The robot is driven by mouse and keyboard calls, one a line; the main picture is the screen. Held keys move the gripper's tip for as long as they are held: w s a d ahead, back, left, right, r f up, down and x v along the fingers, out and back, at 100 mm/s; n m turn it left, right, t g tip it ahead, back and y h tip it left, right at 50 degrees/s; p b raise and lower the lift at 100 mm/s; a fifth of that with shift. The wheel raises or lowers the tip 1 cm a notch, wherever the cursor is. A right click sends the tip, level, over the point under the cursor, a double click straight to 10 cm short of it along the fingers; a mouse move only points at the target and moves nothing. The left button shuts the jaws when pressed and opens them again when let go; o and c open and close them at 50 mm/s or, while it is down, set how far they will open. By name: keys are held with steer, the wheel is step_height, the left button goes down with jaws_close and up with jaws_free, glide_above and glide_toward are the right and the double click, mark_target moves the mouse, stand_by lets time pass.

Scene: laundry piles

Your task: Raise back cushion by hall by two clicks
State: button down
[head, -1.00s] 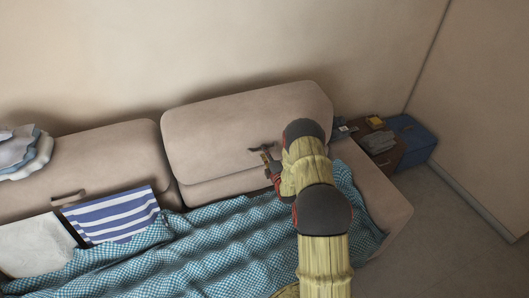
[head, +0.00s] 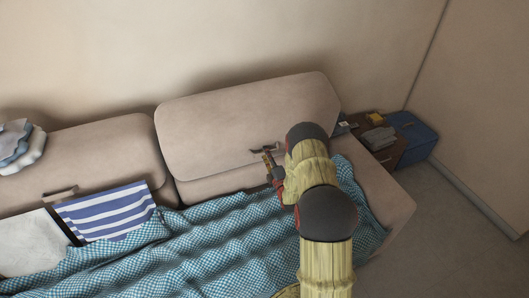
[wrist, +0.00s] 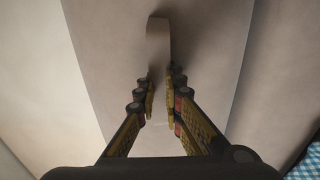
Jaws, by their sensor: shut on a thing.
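The right back cushion (head: 240,120) is a beige padded block at the sofa's right end, next to the side table and blue case. It stands higher than the left back cushion (head: 100,155), tilted, with a beige band showing below its lower edge. A strap-like pull handle (head: 258,150) sits on its front. My gripper (head: 272,163) is at this handle, shut on it. In the wrist view the handle (wrist: 158,42) runs up between the two fingers (wrist: 160,92), with the cushion face behind. My arm hides the cushion's lower right part.
A teal checked blanket (head: 200,245) covers the seat. A blue-striped cloth (head: 108,212) and a white one (head: 30,245) lie at left. Folded cloths (head: 20,145) rest on the left cushion. A side table and blue case (head: 415,135) stand right; floor beyond is clear.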

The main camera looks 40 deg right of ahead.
steer(key=shift+s+f, duration=0.15)
steer(key=shift+f, duration=0.15)
steer(key=c, duration=2)
jaws_free()
steer(key=shift+c, duration=0.2)
steer(key=shift+o, duration=0.6)
steer(key=shift+r, duration=0.15)
steer(key=v, duration=1.1)
steer(key=shift+s+a, duration=0.2)
steer(key=shift+s, duration=0.2)
